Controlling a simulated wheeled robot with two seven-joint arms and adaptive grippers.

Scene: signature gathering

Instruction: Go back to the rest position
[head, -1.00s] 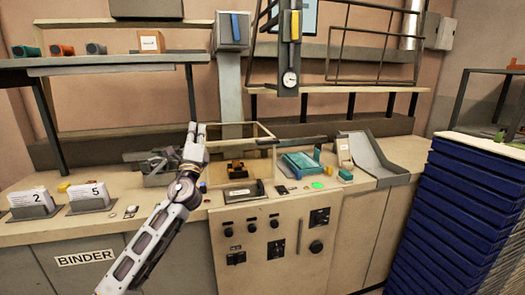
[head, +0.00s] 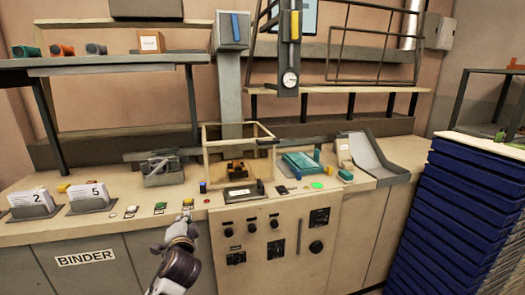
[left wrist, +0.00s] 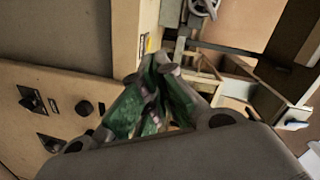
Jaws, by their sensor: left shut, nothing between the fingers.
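My left gripper (head: 186,215) is low in the middle of the head view, in front of the bench's front edge, with its arm coming up from below. Its fingers are together and hold nothing. In the left wrist view the fingertips (left wrist: 157,62) with green inner pads meet near the middle. My right gripper does not show in either view.
The bench top (head: 105,229) carries two card holders, (head: 34,206) and (head: 90,200), at the left. An open-framed box (head: 208,161) stands mid-bench, and a teal block (head: 301,163) lies to its right. Stacked blue crates (head: 468,215) fill the right side.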

